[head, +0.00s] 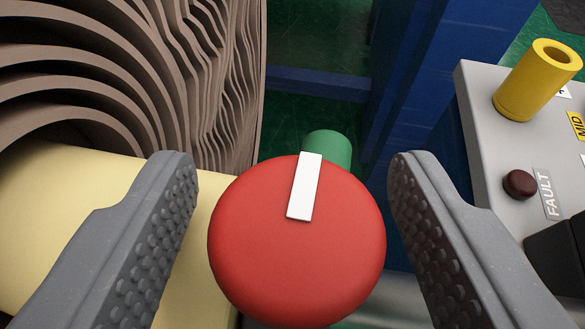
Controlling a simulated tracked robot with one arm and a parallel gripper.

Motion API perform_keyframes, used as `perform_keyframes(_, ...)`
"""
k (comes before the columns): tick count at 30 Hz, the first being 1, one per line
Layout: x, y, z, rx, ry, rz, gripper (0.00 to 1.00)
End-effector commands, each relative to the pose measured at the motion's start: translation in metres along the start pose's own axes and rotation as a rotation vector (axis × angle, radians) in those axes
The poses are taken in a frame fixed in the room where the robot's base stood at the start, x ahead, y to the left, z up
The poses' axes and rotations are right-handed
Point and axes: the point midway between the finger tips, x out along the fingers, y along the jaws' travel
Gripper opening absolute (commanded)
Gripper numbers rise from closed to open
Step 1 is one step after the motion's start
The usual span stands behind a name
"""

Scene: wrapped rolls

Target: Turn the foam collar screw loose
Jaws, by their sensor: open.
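A round red knob (290,255) with a white bar mark (305,186) on its face fills the lower middle of the head view. The bar points up, tilted slightly to the right. I take this knob to be the collar screw. My gripper (292,180) is open, with one studded grey finger on each side of the knob. Gaps show between both fingers and the knob, so neither appears to touch it. Pale yellow material (70,210), likely the foam collar, lies behind the left finger and the knob.
Brown wavy layered sheets (150,70) rise at the upper left. A green cylinder (328,147) shows behind the knob. At right, a grey panel (490,110) carries a yellow tube (535,80) and a dark FAULT lamp (519,184). Blue beams (430,70) stand behind.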

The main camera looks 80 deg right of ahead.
Motion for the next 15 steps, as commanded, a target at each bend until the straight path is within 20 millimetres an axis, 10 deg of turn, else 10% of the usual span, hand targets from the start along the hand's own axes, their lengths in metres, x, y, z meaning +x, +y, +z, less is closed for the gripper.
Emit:
perform_keyframes(5,-0.0001,0.0001,0.0000,0.000,0.000,0.000,0.56)
perform_keyframes(10,-0.0003,0.0001,-0.0001,0.000,0.000,0.000,0.14)
perform_keyframes(15,-0.0022,-0.0002,0.0008,-0.001,0.001,-0.001,0.11)
